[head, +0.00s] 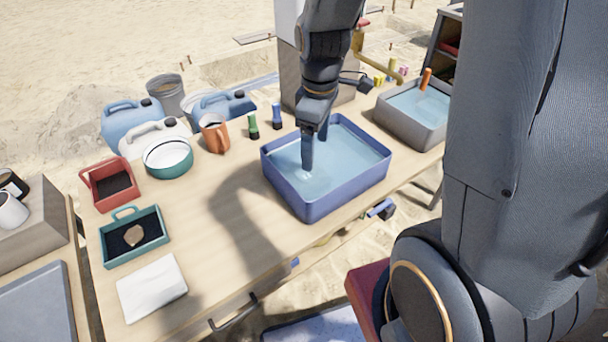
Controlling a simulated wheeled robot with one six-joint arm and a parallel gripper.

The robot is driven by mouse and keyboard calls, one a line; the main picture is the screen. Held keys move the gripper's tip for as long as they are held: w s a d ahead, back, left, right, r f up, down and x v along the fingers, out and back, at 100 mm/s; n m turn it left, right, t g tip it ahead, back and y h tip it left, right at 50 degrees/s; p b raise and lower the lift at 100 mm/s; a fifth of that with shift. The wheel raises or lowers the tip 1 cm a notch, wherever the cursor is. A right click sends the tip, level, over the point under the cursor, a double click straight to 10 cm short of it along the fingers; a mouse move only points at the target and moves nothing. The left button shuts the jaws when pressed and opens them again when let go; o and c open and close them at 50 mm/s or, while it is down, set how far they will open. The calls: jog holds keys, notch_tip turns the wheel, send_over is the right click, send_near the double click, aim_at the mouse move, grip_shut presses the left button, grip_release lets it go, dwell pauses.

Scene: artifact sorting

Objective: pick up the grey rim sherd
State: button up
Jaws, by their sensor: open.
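My gripper (314,150) points down into the blue basin (318,208) of water, with its fingers apart. One fingertip reaches to or just into the water; I cannot tell how deep. No grey rim sherd can be made out clearly. A faint pale patch shows in the water below the fingers, but I cannot tell whether it is a sherd or a reflection. A brown sherd (134,235) lies in the teal tray (151,254) at the left of the table.
A grey basin (407,129) of water stands to the right. A red tray (107,207), teal-sided bowl (170,170), orange jug (214,137), brushes (253,128) and jerrycans (130,123) stand left and behind. A white cloth (152,289) lies in front. The table's middle is clear.

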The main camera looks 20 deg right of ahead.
aim_at(305, 174)
jog(key=shift+w+f+n+g, duration=0.1)
jog(key=shift+w+f+n, duration=1.55)
jog(key=shift+f, duration=1.05)
jog(key=shift+w+f+n+g, duration=0.1)
jog(key=shift+w+f+n, duration=1)
jog(key=shift+f+n, duration=1.3)
jog(key=shift+w+f+n+g, duration=0.1)
jog(key=shift+w+f+n, duration=1.45)
jog(key=shift+f, duration=1.4)
jog(key=shift+s, duration=0.15)
jog(key=shift+c, duration=0.5)
jog(key=c, duration=1)
